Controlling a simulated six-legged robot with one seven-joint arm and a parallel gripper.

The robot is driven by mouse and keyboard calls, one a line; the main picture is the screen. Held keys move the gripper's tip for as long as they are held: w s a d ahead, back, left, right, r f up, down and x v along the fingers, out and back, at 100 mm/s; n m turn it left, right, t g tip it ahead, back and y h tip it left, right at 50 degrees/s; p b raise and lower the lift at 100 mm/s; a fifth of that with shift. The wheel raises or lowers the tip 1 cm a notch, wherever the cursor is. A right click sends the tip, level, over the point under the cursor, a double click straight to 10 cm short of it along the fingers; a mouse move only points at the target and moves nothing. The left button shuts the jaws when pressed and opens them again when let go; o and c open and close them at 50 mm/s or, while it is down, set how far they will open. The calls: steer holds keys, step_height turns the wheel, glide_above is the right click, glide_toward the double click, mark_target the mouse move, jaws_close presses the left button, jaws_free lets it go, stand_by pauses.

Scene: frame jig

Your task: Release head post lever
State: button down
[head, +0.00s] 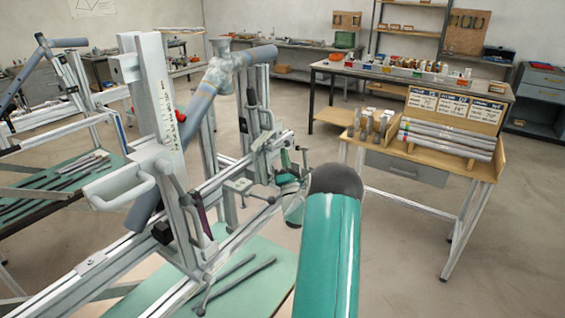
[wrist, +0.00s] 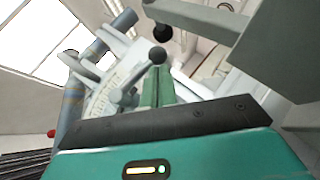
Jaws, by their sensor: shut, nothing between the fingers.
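The frame jig's upright post with a white scale plate (head: 166,100) stands left of centre in the head view. The scale plate also shows in the wrist view (wrist: 101,104). A grey lever (wrist: 128,92) with a dark ball knob (wrist: 158,55) shows in the wrist view, the knob just beyond my fingertips; I cannot tell whether they touch. A second, black ball knob (wrist: 163,33) is behind it. My gripper (wrist: 156,75) is shut and empty, its green fingers together. In the head view my gripper (head: 290,182) is beside the jig's clamps, partly hidden by my arm.
A grey-blue tube (head: 203,95) slants across the jig behind the scale plate. A wooden-topped bench with tubes (head: 440,140) stands to the right, with open floor before it. Rods (head: 240,285) lie on the green surface below the jig.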

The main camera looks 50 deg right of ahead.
steer(key=shift+w, duration=0.2)
steer(key=shift+s+d+r, duration=0.1)
steer(key=shift+d+r, duration=0.25)
steer(key=shift+r, duration=0.2)
steer(key=shift+s+d+r, duration=0.1)
steer(key=shift+d+r, duration=0.25)
steer(key=shift+r, duration=0.2)
steer(key=v, duration=1.3)
steer(key=shift+a+f, duration=0.3)
steer(key=shift+s, duration=0.1)
